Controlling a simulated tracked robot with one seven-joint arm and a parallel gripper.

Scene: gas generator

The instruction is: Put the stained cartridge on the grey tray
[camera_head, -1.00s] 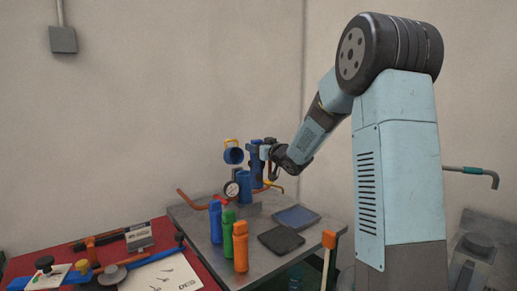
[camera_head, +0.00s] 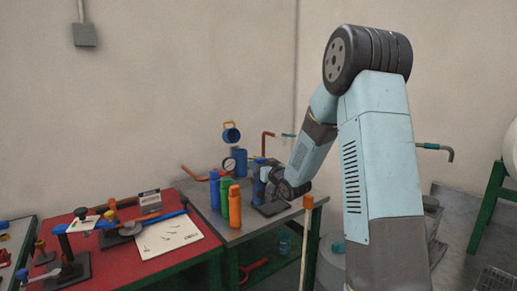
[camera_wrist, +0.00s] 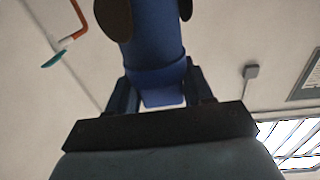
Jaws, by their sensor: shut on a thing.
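My gripper (camera_head: 264,172) is shut on the stained cartridge (camera_head: 258,186), a dark blue cylinder. In the wrist view the cartridge (camera_wrist: 155,45) sits between the fingers, with dark brown stains on its sides. In the head view it looks upright, with its lower end over or close to the dark grey tray (camera_head: 270,209). I cannot tell whether it touches the tray. My arm hides the second, bluish tray seen earlier.
Blue (camera_head: 214,190), green (camera_head: 226,197) and orange (camera_head: 235,208) cartridges stand left of the held one. Behind are a blue housing (camera_head: 240,162), its raised lid (camera_head: 231,133) and a gauge (camera_head: 229,164). A red table (camera_head: 110,260) with tools is at left.

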